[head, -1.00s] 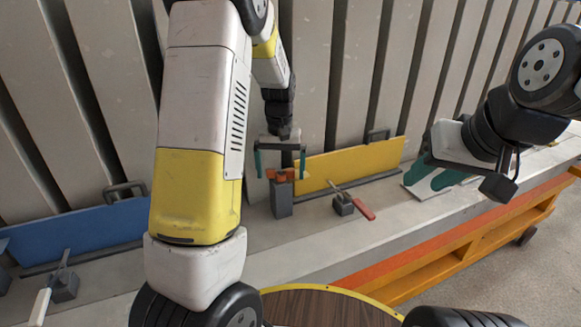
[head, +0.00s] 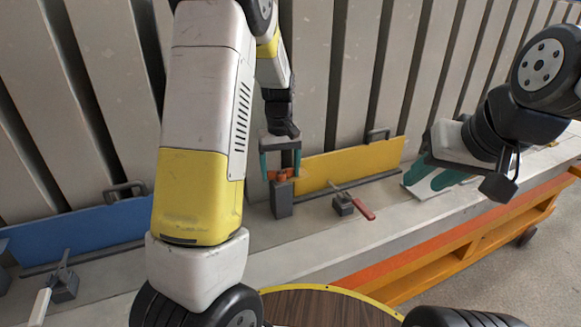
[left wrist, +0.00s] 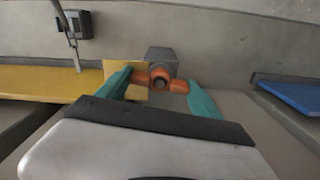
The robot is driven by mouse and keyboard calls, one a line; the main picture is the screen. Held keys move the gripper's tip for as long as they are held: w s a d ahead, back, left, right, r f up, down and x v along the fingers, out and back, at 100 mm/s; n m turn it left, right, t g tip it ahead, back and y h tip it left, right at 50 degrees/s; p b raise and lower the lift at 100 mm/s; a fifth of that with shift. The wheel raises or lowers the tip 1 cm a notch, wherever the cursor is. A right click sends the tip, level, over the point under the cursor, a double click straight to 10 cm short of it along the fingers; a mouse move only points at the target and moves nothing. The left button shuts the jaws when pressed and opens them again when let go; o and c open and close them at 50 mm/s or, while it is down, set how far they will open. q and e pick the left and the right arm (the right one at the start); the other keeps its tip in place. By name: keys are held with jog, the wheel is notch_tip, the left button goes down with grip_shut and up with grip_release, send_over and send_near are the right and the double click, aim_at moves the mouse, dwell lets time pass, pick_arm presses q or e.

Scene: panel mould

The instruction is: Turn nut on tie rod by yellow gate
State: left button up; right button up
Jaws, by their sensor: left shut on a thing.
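The orange winged nut (head: 283,175) sits on top of a grey block (head: 282,201) beside the left end of the yellow gate (head: 350,162).
A clamp with a red handle (head: 365,210) stands before the yellow gate. A blue gate (head: 85,232) and another clamp (head: 64,285) lie to the left. Tall grey panels (head: 305,70) rise behind. The grey ledge between the clamps is mostly clear.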

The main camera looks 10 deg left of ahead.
pick_arm(q)
jog(key=shift+n, duration=1.7)
jog(key=shift+n, duration=1.7)
jog(key=shift+n, duration=1.8)
